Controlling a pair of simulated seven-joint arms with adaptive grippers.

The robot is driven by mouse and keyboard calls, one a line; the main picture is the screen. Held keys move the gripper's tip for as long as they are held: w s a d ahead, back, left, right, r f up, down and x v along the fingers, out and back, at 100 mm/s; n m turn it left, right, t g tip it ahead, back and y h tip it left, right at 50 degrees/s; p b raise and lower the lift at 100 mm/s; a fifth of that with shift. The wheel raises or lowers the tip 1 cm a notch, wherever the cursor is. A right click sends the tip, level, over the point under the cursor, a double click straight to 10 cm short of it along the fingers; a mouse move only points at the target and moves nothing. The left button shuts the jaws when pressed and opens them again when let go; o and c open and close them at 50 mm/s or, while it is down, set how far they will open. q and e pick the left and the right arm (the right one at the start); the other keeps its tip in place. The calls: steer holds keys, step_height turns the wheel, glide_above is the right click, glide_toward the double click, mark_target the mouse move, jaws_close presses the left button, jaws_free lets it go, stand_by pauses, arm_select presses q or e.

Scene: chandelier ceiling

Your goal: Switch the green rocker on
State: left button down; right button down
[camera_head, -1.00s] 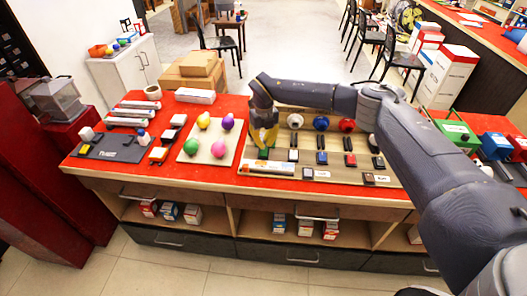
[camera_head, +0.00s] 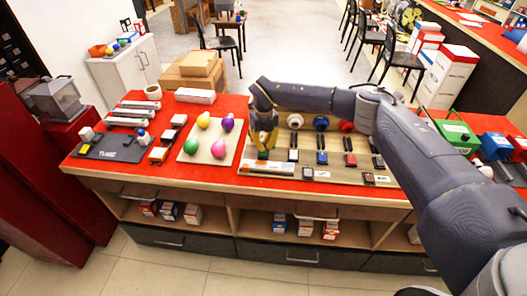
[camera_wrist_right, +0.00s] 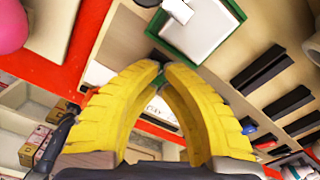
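In the right wrist view, a green-framed switch with a white face (camera_wrist_right: 207,30) lies on the beige board just beyond my fingertips. I cannot tell its rocker position. A small green part shows behind the fingertips. In the head view, a green piece (camera_head: 263,155) shows directly below my right gripper (camera_head: 263,142), at the left end of the control board. My right gripper's yellow fingers (camera_wrist_right: 160,68) converge and look shut at the tips, with nothing clearly held. Whether they touch the green part cannot be told. My left gripper is out of view.
White (camera_head: 295,120) and blue (camera_head: 321,123) balls and several sliders stand on the board to the right. A white label strip (camera_head: 267,167) lies along its front edge. A pad with a pink ball (camera_head: 219,149) and other coloured balls lies to the left.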

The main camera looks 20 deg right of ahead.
steer(key=shift+f, duration=0.85)
stand_by(0.6)
steer(key=shift+r, duration=3.5)
